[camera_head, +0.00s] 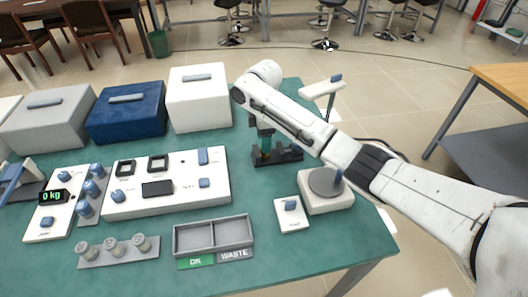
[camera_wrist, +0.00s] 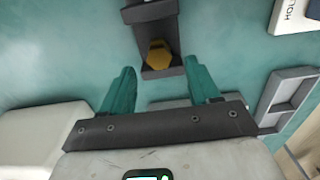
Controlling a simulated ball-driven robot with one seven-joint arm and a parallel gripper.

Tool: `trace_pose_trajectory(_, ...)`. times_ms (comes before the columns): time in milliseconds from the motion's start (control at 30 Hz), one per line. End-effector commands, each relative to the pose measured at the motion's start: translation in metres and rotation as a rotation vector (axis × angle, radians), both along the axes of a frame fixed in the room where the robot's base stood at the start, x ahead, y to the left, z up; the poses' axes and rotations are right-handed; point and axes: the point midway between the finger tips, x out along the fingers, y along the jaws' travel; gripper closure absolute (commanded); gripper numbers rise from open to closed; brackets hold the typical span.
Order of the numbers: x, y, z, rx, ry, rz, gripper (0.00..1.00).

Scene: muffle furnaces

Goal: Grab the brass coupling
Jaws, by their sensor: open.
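The brass coupling (camera_wrist: 159,53) is a small golden hexagonal piece in a dark holder (camera_wrist: 150,12), at the top middle of the wrist view. In the head view the dark holder (camera_head: 290,154) stands on the green table, right of the white control panel; the coupling is mostly hidden there by my gripper. My gripper (camera_wrist: 159,68) points down over the holder with its two teal fingers apart. The coupling lies between the lines of the fingers, a little beyond their tips in the picture. I cannot tell that either finger touches it.
A white control panel (camera_head: 190,163) lies left of the holder. A grey two-part tray (camera_head: 213,236) with OK and WASTE labels sits in front. A white device with a round plate (camera_head: 322,183) stands to the right. White (camera_head: 200,104), blue (camera_head: 128,117) and grey (camera_head: 45,120) furnaces line the back.

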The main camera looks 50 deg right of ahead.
Motion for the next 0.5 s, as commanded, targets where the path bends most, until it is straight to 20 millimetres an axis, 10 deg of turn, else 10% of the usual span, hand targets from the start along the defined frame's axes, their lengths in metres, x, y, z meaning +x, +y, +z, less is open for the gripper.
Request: trace_pose_trajectory(500, 0.0, -0.003, -0.049, 0.0, 0.001, 0.001, 0.39)
